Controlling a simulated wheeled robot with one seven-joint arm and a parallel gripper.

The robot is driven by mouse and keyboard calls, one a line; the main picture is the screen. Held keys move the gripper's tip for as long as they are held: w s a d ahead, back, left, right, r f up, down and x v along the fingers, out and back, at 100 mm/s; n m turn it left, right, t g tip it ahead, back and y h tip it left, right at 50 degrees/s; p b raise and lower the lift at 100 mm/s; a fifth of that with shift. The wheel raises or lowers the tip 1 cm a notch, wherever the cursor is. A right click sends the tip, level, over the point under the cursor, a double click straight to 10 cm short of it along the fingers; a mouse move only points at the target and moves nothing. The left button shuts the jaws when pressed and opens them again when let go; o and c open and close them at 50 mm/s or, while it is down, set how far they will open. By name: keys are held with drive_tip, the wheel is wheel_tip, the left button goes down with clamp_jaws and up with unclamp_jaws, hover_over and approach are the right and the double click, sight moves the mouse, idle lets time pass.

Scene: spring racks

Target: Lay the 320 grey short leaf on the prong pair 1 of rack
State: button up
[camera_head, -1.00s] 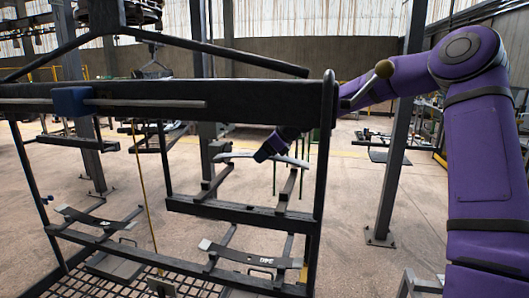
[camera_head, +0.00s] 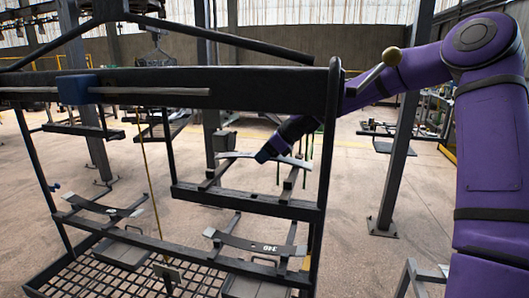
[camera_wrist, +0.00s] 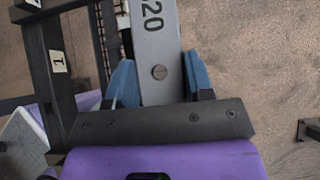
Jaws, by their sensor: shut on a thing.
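The grey short leaf (camera_wrist: 155,40) is in my gripper (camera_wrist: 156,85); the digits "20" show on it in the wrist view. The blue fingers are shut on its two sides. In the head view my gripper (camera_head: 267,152) is behind the rack's beam, and the leaf (camera_head: 236,155) lies crosswise over a pair of prongs, the left prong (camera_head: 214,179) and the right prong (camera_head: 290,181). I cannot tell whether the leaf touches them. The dark rack (camera_head: 240,80) fills the left and middle. A label "1" (camera_wrist: 58,62) is on a rack bar beside the leaf in the wrist view.
A dark leaf marked 340 (camera_head: 255,243) lies on lower prongs, and another dark leaf (camera_head: 103,208) lies at lower left. The rack's right post (camera_head: 327,150) stands close to my arm. A grey column (camera_head: 393,160) stands behind.

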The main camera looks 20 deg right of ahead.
drive_tip(key=o, duration=1.1)
drive_tip(key=shift+o, duration=0.2)
drive_tip(key=v, duration=1)
drive_tip(key=shift+s+d+r, duration=0.2)
drive_tip(key=shift+d+r, duration=0.05)
drive_tip(key=shift+r, duration=0.05)
